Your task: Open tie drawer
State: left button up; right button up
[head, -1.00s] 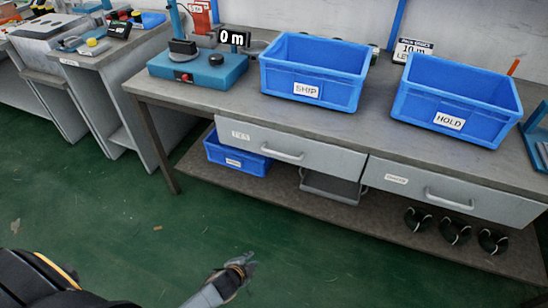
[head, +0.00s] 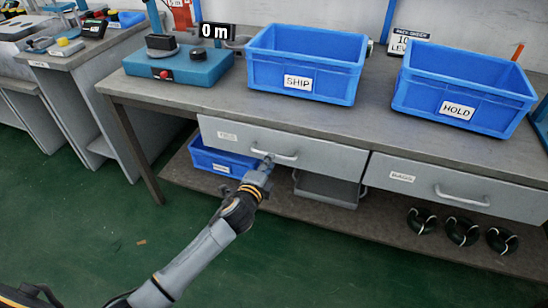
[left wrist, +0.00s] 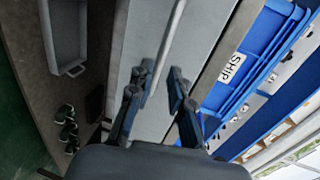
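The tie drawer (head: 243,145) is the left one of two grey drawers under the bench top. It is closed, and its small label is hard to read. Its bar handle (head: 285,156) also shows in the left wrist view (left wrist: 169,42). My left gripper (head: 264,166) is at the left end of this handle. In the left wrist view its two fingers (left wrist: 160,84) are apart, with the handle bar between or just in front of their tips; I cannot tell whether they touch it. My right gripper is not in view.
Blue SHIP (head: 305,80) and HOLD (head: 462,110) bins stand on the bench (head: 215,103). The right drawer (head: 400,189) is closed. Below, a shelf holds a blue bin (head: 215,158), a grey tray (head: 325,190) and several dark coils (head: 462,231).

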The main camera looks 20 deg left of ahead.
pick_arm(q)
jog(key=shift+b+x, duration=0.45)
jog(key=shift+x, duration=2.3)
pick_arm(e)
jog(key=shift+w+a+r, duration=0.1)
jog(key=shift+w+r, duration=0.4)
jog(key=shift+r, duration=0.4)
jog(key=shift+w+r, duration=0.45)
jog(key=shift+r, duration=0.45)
pick_arm(q)
grip_shut()
